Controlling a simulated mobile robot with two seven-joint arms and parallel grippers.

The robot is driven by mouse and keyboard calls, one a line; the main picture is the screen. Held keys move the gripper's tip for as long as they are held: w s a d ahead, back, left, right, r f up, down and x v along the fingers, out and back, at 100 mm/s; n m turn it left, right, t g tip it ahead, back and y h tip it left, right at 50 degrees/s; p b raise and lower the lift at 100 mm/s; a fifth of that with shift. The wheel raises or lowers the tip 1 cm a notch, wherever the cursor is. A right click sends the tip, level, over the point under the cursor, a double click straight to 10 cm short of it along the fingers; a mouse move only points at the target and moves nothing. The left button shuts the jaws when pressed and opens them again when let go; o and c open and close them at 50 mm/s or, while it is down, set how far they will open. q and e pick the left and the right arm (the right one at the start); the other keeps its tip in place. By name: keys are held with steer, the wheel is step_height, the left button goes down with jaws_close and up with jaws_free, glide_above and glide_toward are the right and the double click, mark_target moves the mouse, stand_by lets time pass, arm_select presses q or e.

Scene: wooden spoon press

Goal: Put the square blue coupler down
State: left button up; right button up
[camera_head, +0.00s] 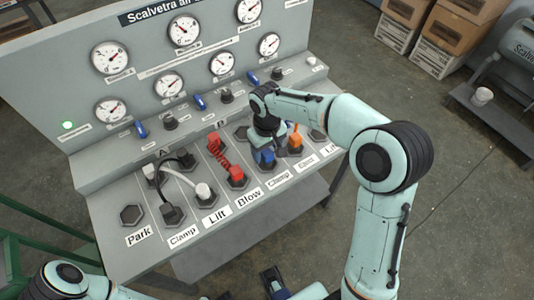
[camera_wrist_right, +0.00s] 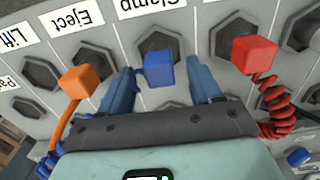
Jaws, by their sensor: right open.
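The square blue coupler (camera_head: 266,157) is at the socket of the second Clamp label on the sloped panel (camera_head: 130,190). In the right wrist view the blue coupler (camera_wrist_right: 158,70) lies between my right gripper's fingers (camera_wrist_right: 160,85), with a gap on each side. My right gripper (camera_head: 266,145) is open around it and hides part of it in the head view. I cannot tell how deep the coupler sits in its socket.
An orange coupler (camera_head: 295,140) and a red coupler (camera_head: 236,175) with a coiled hose flank the blue one. A white coupler (camera_head: 204,191) and a black coupler (camera_head: 172,213) are farther left. The Park socket (camera_head: 131,214) is empty. Gauges and valves stand behind.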

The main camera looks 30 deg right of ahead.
mark_target(267, 153)
arm_select(q)
steer(key=shift+w+r+p, duration=0.2)
steer(key=shift+r+p, duration=0.4)
steer(key=shift+r, duration=0.1)
arm_select(e)
step_height(267, 153, up, 9)
